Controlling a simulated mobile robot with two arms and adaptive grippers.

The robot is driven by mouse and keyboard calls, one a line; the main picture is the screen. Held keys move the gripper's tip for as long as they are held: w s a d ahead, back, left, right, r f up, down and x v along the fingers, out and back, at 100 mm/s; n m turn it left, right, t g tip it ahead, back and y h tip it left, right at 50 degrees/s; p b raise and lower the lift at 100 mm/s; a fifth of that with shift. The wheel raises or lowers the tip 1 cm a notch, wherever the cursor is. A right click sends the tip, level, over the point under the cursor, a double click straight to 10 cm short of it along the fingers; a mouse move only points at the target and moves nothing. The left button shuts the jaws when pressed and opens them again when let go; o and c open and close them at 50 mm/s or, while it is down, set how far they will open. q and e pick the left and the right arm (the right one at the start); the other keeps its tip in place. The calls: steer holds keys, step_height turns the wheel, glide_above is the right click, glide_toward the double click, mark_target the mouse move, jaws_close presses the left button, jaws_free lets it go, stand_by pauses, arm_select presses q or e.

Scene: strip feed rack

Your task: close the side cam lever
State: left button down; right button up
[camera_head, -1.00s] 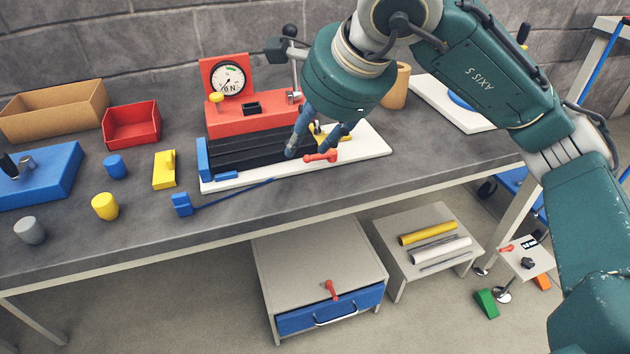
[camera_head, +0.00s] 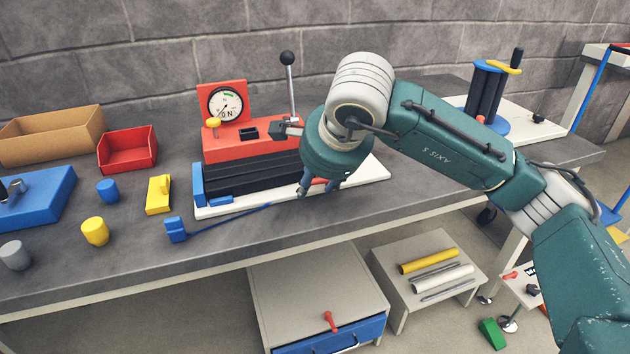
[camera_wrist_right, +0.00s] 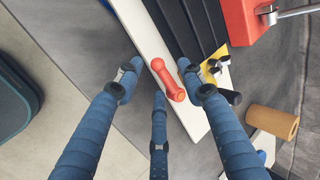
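The side cam lever is a small red lever (camera_head: 319,182) at the front edge of the black strip feed rack (camera_head: 250,172), on a white base plate (camera_head: 372,172). In the head view it is mostly hidden by my right gripper (camera_head: 318,188). In the right wrist view the red lever (camera_wrist_right: 167,80) lies at a slant along the plate's edge. The right gripper (camera_wrist_right: 163,92) has its blue fingers spread on both sides of the lever, with a third finger below. I see no clear grip on it. My left gripper is not in view.
A red block with a dial gauge (camera_head: 226,103) and an upright black-knobbed lever (camera_head: 288,58) stand behind the rack. A blue strip end (camera_head: 176,229) sticks out at front left. The front bench edge is clear.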

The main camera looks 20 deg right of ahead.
jaws_close()
